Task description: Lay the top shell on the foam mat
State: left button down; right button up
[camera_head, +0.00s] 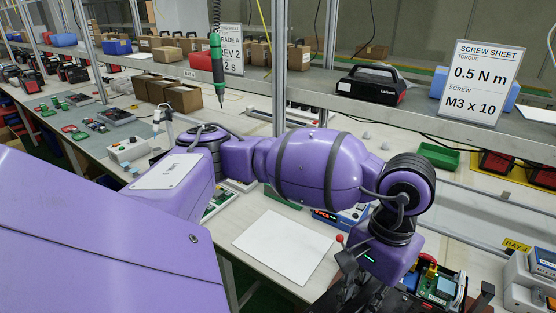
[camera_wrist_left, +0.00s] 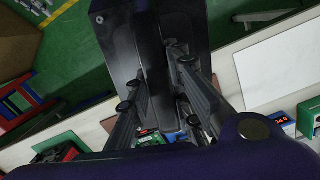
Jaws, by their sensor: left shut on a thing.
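The foam mat (camera_head: 283,247), a pale flat sheet, lies bare on the bench in the middle of the head view. It also shows at the right of the wrist view (camera_wrist_left: 280,65). My left gripper (camera_head: 362,290) points down just right of the mat's near right corner. In the wrist view its fingers (camera_wrist_left: 155,105) are shut on a dark, box-like piece (camera_wrist_left: 125,40), which looks like the top shell. The arm and fingers hide much of this piece in the head view. My right gripper is not in view.
An opened device with a green circuit board (camera_head: 437,286) stands right of my left gripper. A blue meter (camera_head: 343,217) stands behind the mat. A green tray (camera_head: 438,156) lies farther back. A green screwdriver (camera_head: 217,68) hangs over the bench. A screw sheet sign (camera_head: 480,82) stands on the shelf.

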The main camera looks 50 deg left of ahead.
aim_at(283, 242)
jog(key=i+j+u, duration=0.1)
jog(key=u, duration=1)
jog(key=i+l, duration=0.1)
jog(key=i, duration=0.55)
jog(key=u, duration=0.05)
